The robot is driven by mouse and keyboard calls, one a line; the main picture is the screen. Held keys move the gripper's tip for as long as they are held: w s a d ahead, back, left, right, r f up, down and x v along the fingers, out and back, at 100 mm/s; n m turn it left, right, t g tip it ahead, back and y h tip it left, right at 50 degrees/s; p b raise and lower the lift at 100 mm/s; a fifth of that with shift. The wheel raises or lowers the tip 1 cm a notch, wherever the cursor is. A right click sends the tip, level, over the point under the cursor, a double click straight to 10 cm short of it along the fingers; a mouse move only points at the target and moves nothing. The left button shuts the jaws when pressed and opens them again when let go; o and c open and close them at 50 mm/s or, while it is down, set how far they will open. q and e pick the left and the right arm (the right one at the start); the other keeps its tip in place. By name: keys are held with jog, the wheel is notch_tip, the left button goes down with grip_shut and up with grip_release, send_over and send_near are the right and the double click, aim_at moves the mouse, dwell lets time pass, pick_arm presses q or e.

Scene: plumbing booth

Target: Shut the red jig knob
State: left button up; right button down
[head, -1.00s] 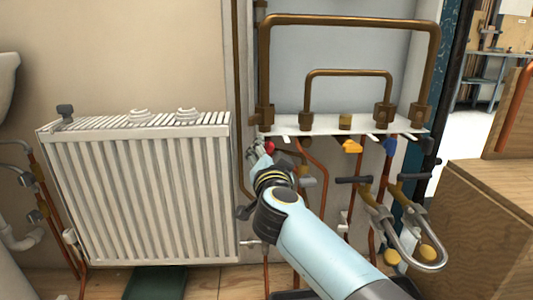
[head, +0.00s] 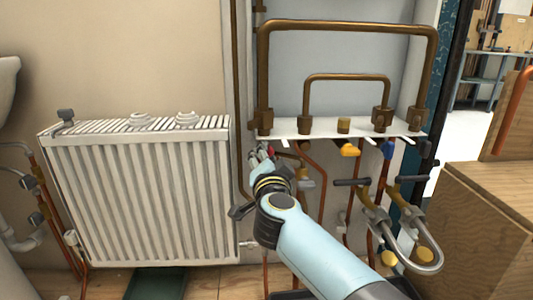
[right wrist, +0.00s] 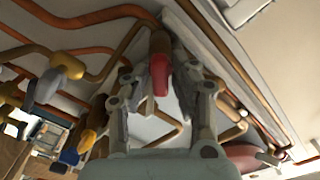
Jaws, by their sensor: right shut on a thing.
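The red jig knob (right wrist: 160,75) shows in the right wrist view between the two fingers of my right gripper (right wrist: 163,90), on the end of a brown pipe fitting. In the head view only a small part of the red knob (head: 271,151) shows, under the left end of the white shelf. My right gripper (head: 262,152) reaches up to it there and is shut on it. The finger contact is partly hidden in both views. My left gripper is in neither view.
A white radiator (head: 140,190) stands close to the left of my right gripper. Copper pipes and the white shelf (head: 325,127) are just above and beside it. A yellow knob (head: 349,150) and a blue knob (head: 388,150) hang further right.

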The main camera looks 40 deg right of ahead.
jog(key=m+p, duration=0.1)
jog(key=m, duration=0.1)
jog(key=shift+r+m+p, duration=0.1)
jog(key=shift+m+p, duration=0.5)
jog(key=shift+m, duration=0.6)
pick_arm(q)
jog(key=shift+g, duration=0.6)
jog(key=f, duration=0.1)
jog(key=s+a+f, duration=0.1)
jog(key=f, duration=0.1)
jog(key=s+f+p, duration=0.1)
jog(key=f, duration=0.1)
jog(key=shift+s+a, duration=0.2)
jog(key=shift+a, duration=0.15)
pick_arm(e)
jog(key=m, duration=0.4)
jog(key=shift+f, duration=0.2)
jog(key=shift+m, duration=0.3)
jog(key=c, duration=1.3)
grip_release()
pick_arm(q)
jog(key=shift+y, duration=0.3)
pick_arm(e)
jog(key=shift+o, duration=0.2)
jog(key=shift+a, duration=0.1)
jog(key=v, duration=0.7)
jog(key=shift+s+a, duration=0.15)
jog(key=shift+s, duration=0.05)
